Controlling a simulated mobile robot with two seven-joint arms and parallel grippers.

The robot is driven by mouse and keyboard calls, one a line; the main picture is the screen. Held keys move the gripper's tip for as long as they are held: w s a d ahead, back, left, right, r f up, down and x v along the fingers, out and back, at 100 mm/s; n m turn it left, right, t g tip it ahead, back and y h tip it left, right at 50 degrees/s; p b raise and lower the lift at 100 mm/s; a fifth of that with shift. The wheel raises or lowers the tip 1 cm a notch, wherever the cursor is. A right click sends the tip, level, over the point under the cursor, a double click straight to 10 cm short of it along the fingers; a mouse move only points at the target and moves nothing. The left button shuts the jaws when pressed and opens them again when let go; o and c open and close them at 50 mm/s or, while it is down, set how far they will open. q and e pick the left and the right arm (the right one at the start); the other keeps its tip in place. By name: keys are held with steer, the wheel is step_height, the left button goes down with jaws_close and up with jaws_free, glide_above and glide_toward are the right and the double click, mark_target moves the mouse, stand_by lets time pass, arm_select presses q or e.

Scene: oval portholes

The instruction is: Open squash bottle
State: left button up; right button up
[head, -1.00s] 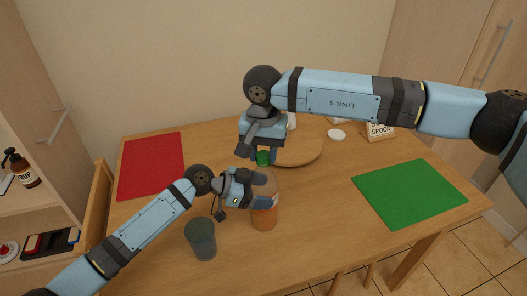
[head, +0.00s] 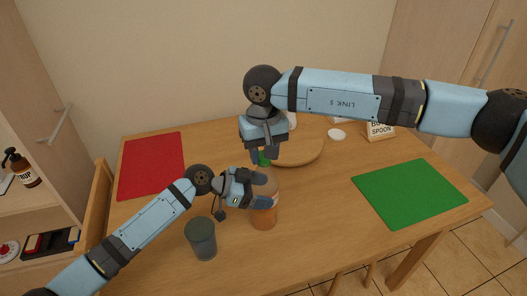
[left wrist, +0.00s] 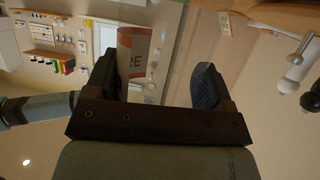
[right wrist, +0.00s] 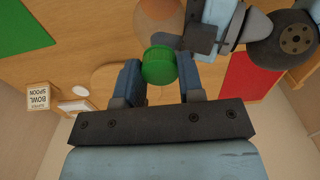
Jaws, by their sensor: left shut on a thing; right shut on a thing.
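The squash bottle (head: 264,216), clear with orange contents, stands upright on the table near the middle. My left gripper (head: 259,190) is shut on its upper body from the left; in the left wrist view the see-through bottle with its orange label (left wrist: 135,45) sits between the fingers. I cannot tell whether the cap is loose.
A grey cup (head: 201,240) stands left of the bottle, close to my left forearm. A round wooden board (head: 305,152) lies behind. A red mat (head: 152,165) is left, a green mat (head: 410,192) right. A small sign (head: 380,130) and a white dish (head: 337,134) stand at the back.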

steer(key=shift+r, duration=0.15)
steer(key=shift+r, duration=0.9)
steer(key=shift+r, duration=0.1)
steer(key=shift+r, duration=1.95)
arm_select(q)
steer(key=o, duration=1.7)
